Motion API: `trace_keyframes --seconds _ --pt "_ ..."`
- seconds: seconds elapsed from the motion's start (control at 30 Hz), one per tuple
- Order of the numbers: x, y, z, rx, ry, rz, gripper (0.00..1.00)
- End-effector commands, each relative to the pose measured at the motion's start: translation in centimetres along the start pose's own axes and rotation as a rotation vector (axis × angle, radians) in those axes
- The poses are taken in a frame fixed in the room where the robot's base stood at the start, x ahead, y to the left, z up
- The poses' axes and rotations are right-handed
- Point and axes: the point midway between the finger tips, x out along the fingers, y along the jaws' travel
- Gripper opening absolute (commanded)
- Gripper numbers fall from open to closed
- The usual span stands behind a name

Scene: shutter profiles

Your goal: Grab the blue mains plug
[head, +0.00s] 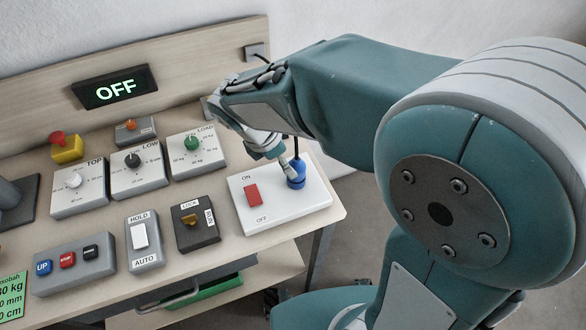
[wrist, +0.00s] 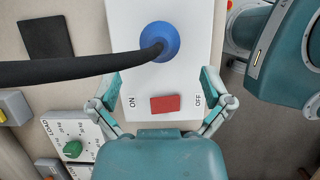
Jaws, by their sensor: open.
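The blue mains plug (head: 296,174) sits upright on the right part of a white switch plate (head: 318,196), with a black cable rising from its top. In the wrist view the plug (wrist: 159,42) is seen from above, and its thick cable (wrist: 70,73) runs off to the left. My gripper (head: 277,158) is over the plate beside the plug in the head view. In the wrist view my gripper (wrist: 160,82) is open, its fingers spread wide on either side of the plate, with the plug ahead of the fingertips and nothing between them.
A red ON/OFF rocker switch (head: 252,195) is on the same plate. To the left are a LOAD dial (head: 192,143), a LOCK key box (head: 190,220) and a HOLD/AUTO switch (head: 140,236). A wooden back panel (head: 190,70) carries a lit OFF display (head: 115,88).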

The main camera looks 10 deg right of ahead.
Motion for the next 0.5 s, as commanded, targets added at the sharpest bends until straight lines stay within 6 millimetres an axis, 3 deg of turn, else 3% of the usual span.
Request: trace_keyframes --seconds 0.3,0.5 --pt "4.3 0.2 -0.1 0.001 -0.003 -0.004 0.99" --pt "5.3 0.3 -0.2 0.002 -0.002 -0.001 0.99"
